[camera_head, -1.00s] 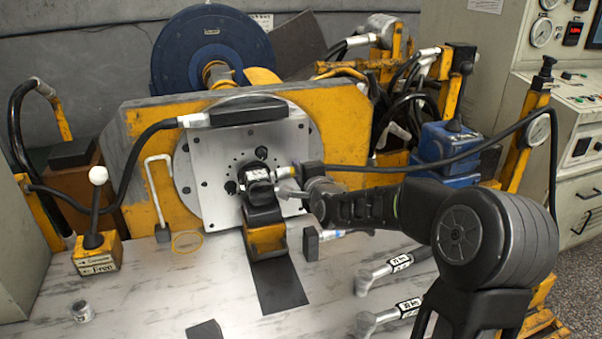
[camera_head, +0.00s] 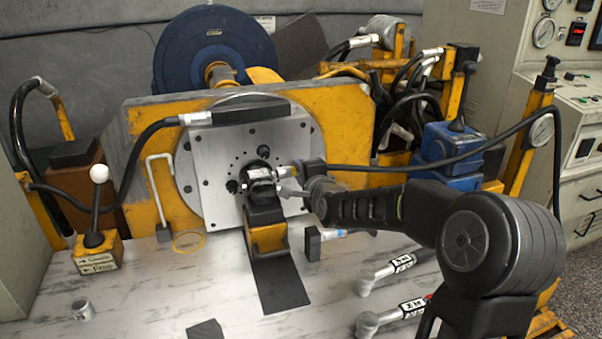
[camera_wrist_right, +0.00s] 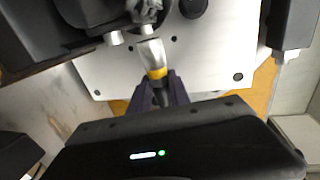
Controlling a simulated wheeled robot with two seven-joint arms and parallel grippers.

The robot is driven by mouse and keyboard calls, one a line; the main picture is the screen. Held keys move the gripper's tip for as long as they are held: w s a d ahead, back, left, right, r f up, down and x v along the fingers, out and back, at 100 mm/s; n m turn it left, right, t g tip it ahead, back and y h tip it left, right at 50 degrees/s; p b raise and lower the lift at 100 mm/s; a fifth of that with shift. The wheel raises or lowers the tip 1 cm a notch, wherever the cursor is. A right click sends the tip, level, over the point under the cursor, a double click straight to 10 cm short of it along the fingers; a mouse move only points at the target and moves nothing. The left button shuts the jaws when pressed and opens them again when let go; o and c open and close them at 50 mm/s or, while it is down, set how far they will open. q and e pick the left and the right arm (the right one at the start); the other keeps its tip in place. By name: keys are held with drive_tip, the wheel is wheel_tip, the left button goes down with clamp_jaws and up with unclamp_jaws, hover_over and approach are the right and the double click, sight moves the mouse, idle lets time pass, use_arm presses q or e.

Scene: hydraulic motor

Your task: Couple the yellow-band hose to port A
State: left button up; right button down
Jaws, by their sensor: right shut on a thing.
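The yellow-band hose (camera_head: 405,166) runs in from the right as a black line to my right gripper (camera_head: 302,173). The gripper is shut on it just behind the metal end. In the right wrist view the yellow band (camera_wrist_right: 157,73) and silver hose end (camera_wrist_right: 152,52) stick out past my fingertips (camera_wrist_right: 165,93). The silver end points at a metal fitting (camera_wrist_right: 147,14) on the dark motor (camera_head: 262,190). I cannot tell whether they touch or are joined. No port letter is readable. My left gripper is not in view.
The motor sits against a pale square plate (camera_head: 212,180) on a yellow stand (camera_head: 345,120). A white-knobbed lever (camera_head: 98,200) stands left. The bench's front left is mostly clear.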

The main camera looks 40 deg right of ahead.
drive_tip(key=shift+w+a+r, duration=0.1)
drive_tip(key=shift+w+a, duration=0.1)
drive_tip(key=shift+a, duration=0.4)
idle(0.5)
drive_tip(key=c, duration=1.3)
unclamp_jaws()
drive_tip(key=shift+o, duration=0.8)
drive_tip(key=shift+r, duration=0.1)
drive_tip(key=shift+c, duration=1.1)
drive_tip(key=shift+o, duration=1)
drive_tip(key=shift+r, duration=0.1)
